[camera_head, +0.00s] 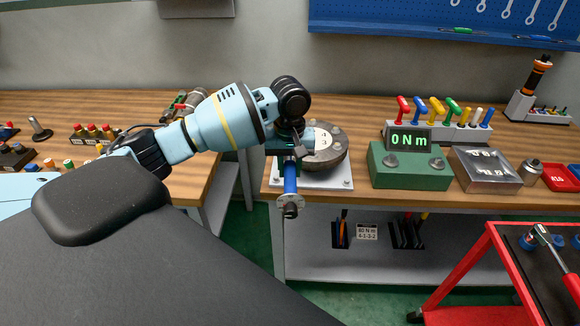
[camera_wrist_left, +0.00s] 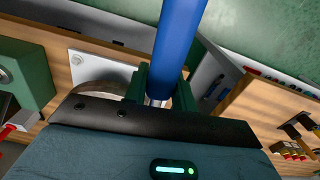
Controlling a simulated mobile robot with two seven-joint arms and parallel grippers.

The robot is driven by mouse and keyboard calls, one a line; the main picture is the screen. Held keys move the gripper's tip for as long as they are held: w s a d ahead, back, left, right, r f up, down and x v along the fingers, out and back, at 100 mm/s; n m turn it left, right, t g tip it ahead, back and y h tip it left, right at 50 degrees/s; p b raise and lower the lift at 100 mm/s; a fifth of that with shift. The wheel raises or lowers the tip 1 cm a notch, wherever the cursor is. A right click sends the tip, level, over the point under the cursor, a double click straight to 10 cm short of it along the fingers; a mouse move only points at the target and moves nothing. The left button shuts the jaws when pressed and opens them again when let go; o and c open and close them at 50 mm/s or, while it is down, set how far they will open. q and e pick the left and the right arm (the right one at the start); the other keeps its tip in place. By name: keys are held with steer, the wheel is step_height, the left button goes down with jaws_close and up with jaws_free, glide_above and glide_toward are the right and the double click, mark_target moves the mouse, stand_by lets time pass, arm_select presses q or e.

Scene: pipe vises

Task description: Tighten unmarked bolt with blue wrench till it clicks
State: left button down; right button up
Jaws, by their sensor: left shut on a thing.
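My left gripper (camera_head: 287,152) is shut on the blue wrench, whose blue handle (camera_head: 290,178) sticks out toward the front edge of the workbench. The handle also shows in the left wrist view (camera_wrist_left: 180,40), between the green fingers (camera_wrist_left: 160,88). The wrench's far end is hidden behind the gripper. A round grey flange (camera_head: 327,158) with several bolts stands on a white plate (camera_head: 338,183) just right of the gripper. The gripper and wrist hide its left side. I cannot tell which bolt is unmarked or whether the wrench sits on one. My right gripper is out of view.
A green box (camera_head: 408,177) reads "0 Nm". Coloured-handled tools (camera_head: 440,110) stand in a rack behind it. A metal box (camera_head: 485,168) is to its right. A sign (camera_head: 367,232) below reads "80 N m 4-1-3-2". A red cart (camera_head: 480,262) stands front right.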

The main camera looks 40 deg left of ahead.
arm_select(q)
steer(key=shift+s+a+f+m, duration=0.1)
steer(key=shift+s+a+m, duration=0.5)
steer(key=shift+a+m, duration=0.3)
steer(key=shift+s+a+m, duration=0.25)
steer(key=shift+a+m, duration=0.2)
steer(key=shift+a, duration=0.05)
steer(key=shift+s+a+m, duration=0.25)
steer(key=shift+a+m, duration=0.2)
steer(key=shift+a, duration=0.1)
steer(key=shift+s+a+m, duration=0.25)
steer(key=shift+a+m, duration=0.65)
steer(key=shift+a, duration=0.05)
steer(key=shift+a, duration=0.1)
steer(key=shift+s+a+m, duration=0.1)
steer(key=shift+a+m, duration=0.8)
steer(key=shift+a, duration=0.1)
